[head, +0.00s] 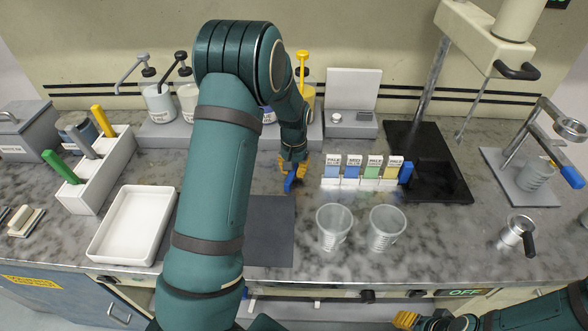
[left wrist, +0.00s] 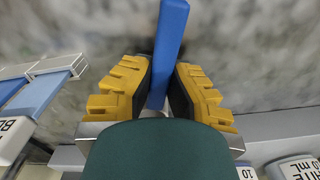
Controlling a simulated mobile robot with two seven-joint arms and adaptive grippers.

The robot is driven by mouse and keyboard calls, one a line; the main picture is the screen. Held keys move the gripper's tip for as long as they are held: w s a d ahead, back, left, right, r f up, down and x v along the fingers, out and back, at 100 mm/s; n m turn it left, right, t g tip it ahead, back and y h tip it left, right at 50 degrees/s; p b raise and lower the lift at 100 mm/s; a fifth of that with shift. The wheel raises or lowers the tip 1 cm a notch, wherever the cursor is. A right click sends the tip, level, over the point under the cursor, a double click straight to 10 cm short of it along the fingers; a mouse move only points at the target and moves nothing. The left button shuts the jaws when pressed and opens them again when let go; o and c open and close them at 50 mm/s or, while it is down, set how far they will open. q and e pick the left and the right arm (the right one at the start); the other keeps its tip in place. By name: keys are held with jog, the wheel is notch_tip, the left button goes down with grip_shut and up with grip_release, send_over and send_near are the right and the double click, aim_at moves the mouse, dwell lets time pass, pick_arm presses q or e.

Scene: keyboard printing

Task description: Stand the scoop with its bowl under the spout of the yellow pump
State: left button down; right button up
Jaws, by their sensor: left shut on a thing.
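The yellow pump (head: 302,72) stands on the grey shelf at the back, partly hidden behind my left forearm. My left gripper (head: 291,170) is low over the counter in front of it. Its yellow fingers are shut on the blue handle of the scoop (head: 289,184). In the left wrist view the blue handle (left wrist: 170,40) runs between the two finger pads (left wrist: 160,95). The scoop's bowl is hidden in both views. My right gripper (head: 412,320) shows only in part at the bottom edge; its opening is unclear.
A rack (head: 97,178) with green, grey and yellow handles and a white tray (head: 130,225) are at left. Colour cards (head: 365,168) stand right of my left gripper. Two clear cups (head: 334,226) stand in front, beside a dark mat (head: 270,245).

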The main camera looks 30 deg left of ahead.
pick_arm(q)
jog(key=shift+f, duration=0.35)
dwell(0.5)
jog(key=c, duration=1)
grip_release()
jog(key=shift+c, duration=0.2)
jog(key=shift+r+p, duration=2.45)
jog(key=shift+r, duration=1.1)
